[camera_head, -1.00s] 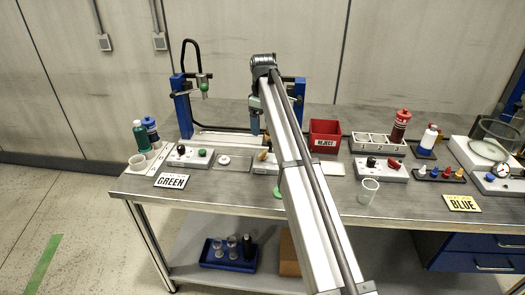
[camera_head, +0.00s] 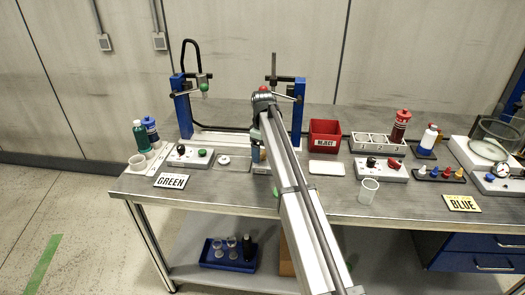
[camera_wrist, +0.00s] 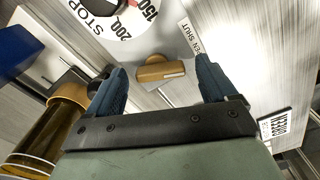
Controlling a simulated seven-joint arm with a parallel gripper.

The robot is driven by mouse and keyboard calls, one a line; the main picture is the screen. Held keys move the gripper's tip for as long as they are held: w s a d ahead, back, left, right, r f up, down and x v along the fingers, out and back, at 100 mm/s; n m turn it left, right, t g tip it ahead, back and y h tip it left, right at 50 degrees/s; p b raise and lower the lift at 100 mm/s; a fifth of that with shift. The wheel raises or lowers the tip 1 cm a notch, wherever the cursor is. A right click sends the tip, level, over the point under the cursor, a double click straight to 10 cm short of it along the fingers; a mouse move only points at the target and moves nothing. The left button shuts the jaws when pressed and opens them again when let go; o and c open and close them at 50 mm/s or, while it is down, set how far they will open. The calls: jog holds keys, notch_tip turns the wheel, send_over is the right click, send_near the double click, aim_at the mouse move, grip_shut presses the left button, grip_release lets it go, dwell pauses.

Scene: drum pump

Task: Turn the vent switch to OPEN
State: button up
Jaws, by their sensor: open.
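The vent switch is an orange-brown knob (camera_wrist: 160,70) on a light grey panel in the wrist view, with a label reading "...EN SHUT" (camera_wrist: 190,36) beside it. My gripper (camera_wrist: 160,66) is open, with one blue finger on each side of the knob in that picture. No contact shows between the fingers and the knob, and the height gap is hard to judge. In the head view my gripper (camera_head: 257,143) is low over the middle of the bench, and my arm mostly hides the switch.
A white dial (camera_wrist: 115,14) marked STOP, 150 and 200 is close to the knob. An amber cylinder (camera_wrist: 45,135) is near the left finger. Blue pump posts (camera_head: 298,112) stand behind my arm. A red REJECT bin (camera_head: 324,133) and a clear cup (camera_head: 368,191) are to the right.

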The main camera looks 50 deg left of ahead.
aim_at(262, 153)
jog(key=c, duration=1.1)
jog(key=shift+o, duration=0.2)
jog(key=shift+m, duration=1.2)
jog(key=o, duration=1.1)
jog(key=shift+c, duration=0.2)
jog(key=shift+r, duration=0.15)
notch_tip(262, 153, up, 14)
jog(key=shift+f, duration=0.25)
